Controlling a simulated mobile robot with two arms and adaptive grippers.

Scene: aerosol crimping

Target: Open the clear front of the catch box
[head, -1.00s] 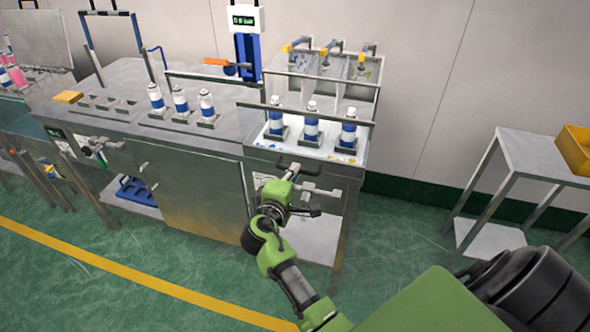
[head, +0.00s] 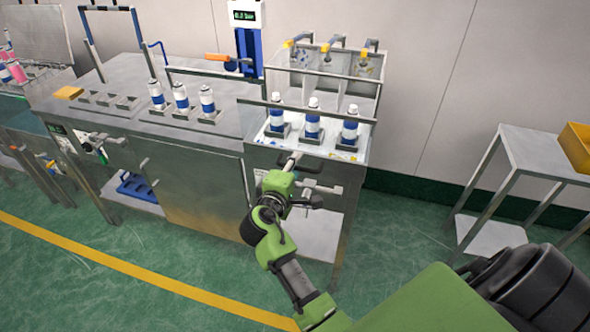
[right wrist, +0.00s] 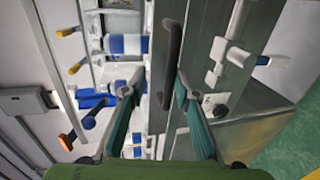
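The catch box (head: 362,157) stands at the right end of the steel bench. Its clear front, edged on top by a grey bar (head: 345,118), appears closed. Three white-and-blue cans (head: 312,122) stand upright behind it. My right gripper (head: 294,158) is just in front of the box's lower front. In the right wrist view the gripper (right wrist: 155,88) is open, its fingers apart. A dark bar handle (right wrist: 172,50) lies ahead, roughly between the fingertips; contact cannot be told. My left gripper is in neither view.
More cans (head: 181,98) stand in holders on the bench, left of the box. Grey fittings (right wrist: 228,62) project from the bench front close to my right gripper. A side table (head: 535,155) with a yellow bin (head: 577,146) stands at right, with open green floor between.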

